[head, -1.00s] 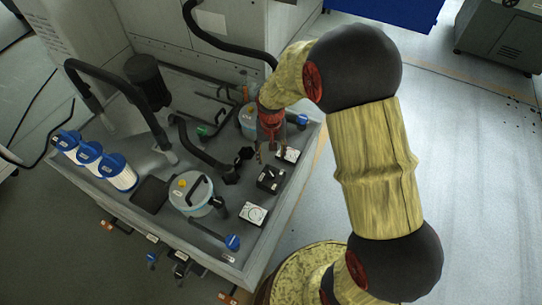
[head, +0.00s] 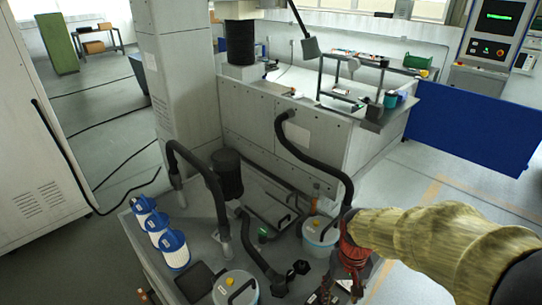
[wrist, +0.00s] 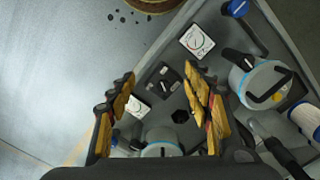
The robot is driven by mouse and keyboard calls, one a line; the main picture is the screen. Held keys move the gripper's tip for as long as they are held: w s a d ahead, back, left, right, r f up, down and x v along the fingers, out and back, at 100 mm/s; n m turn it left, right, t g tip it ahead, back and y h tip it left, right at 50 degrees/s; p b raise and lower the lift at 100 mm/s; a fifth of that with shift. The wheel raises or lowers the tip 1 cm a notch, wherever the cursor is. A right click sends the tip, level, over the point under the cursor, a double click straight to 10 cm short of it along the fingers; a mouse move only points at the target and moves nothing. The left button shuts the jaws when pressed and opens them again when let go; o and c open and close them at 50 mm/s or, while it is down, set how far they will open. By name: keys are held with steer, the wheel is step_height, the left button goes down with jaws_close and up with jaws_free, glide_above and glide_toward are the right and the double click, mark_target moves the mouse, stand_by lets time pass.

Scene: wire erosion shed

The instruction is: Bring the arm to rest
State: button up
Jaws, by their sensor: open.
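My gripper (head: 340,285) is at the lower right of the head view, at the end of my arm in its yellowish cover, over the right end of the grey bench tray (head: 150,265). In the wrist view my gripper (wrist: 160,105) shows its yellow-padded fingers spread apart with nothing between them. Below and beyond the fingers lie a black block with a switch (wrist: 168,80), a square white dial gauge (wrist: 196,41) and a black hexagonal knob (wrist: 180,117). The fingers look apart from them; the exact height is hard to tell.
Blue-capped white filter cartridges (head: 173,250) stand at the tray's left. A lidded pail (head: 236,288) is at the front and another pail (head: 320,235) is near my gripper. Black hoses (head: 205,180) arch over the tray. A blue panel (head: 475,130) stands at the right. Floor is open beyond my arm.

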steer(key=s+r+t, duration=0.3)
steer(key=s+r, duration=0.2)
steer(key=r, duration=0.4)
steer(key=s+r+t, duration=0.3)
steer(key=s+r, duration=0.3)
steer(key=r, duration=0.4)
steer(key=shift+r+n, duration=0.2)
steer(key=shift+n, duration=0.1)
steer(key=shift+a, duration=0.1)
